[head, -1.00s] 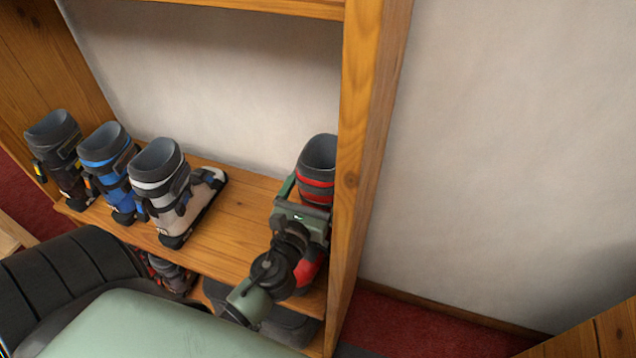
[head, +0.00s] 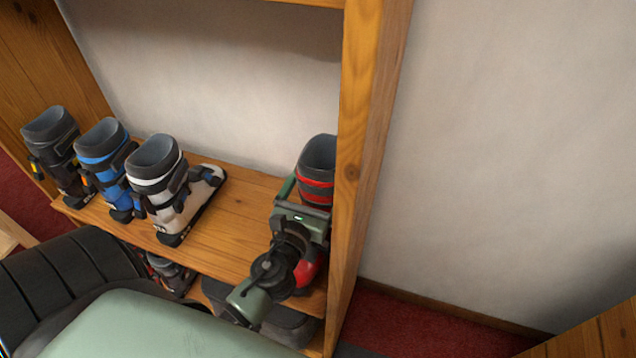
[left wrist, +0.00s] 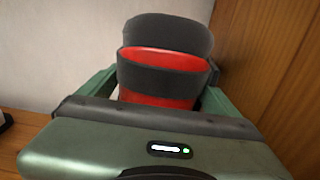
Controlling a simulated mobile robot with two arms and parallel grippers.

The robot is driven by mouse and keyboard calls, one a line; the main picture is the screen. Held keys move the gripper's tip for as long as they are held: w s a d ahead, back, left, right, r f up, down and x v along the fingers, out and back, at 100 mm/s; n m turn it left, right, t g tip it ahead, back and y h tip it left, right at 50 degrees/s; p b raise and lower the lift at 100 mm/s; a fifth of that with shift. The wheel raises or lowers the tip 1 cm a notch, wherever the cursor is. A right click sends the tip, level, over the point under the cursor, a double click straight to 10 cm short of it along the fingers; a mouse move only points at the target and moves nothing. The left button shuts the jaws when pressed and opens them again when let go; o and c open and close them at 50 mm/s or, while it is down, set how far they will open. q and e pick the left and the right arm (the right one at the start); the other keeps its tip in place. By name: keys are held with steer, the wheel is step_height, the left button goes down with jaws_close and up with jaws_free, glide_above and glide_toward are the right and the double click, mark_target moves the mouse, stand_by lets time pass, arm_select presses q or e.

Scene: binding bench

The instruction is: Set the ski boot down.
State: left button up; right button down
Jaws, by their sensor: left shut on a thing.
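The ski boot, red and black (head: 317,165), is upright at the right end of the wooden shelf, close beside the upright post. My left gripper (head: 300,205) is shut on its shaft. In the left wrist view the boot's dark cuff and red band (left wrist: 165,75) sit between the green fingers of my left gripper (left wrist: 155,85). The boot's sole is mostly hidden by my arm, so I cannot tell whether it touches the shelf. My right gripper is in neither view.
White-grey (head: 165,190), blue (head: 110,165) and black (head: 55,150) boots stand on the left of the shelf (head: 235,225). Bare shelf lies between them and the red boot. A wooden post (head: 357,180) rises just right of it. More boots (head: 172,275) sit on a lower level.

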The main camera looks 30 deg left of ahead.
arm_select(q)
steer(key=shift+f, duration=0.1)
steer(key=o, duration=1.8)
steer(key=shift+s+f, duration=0.1)
steer(key=shift+f, duration=0.1)
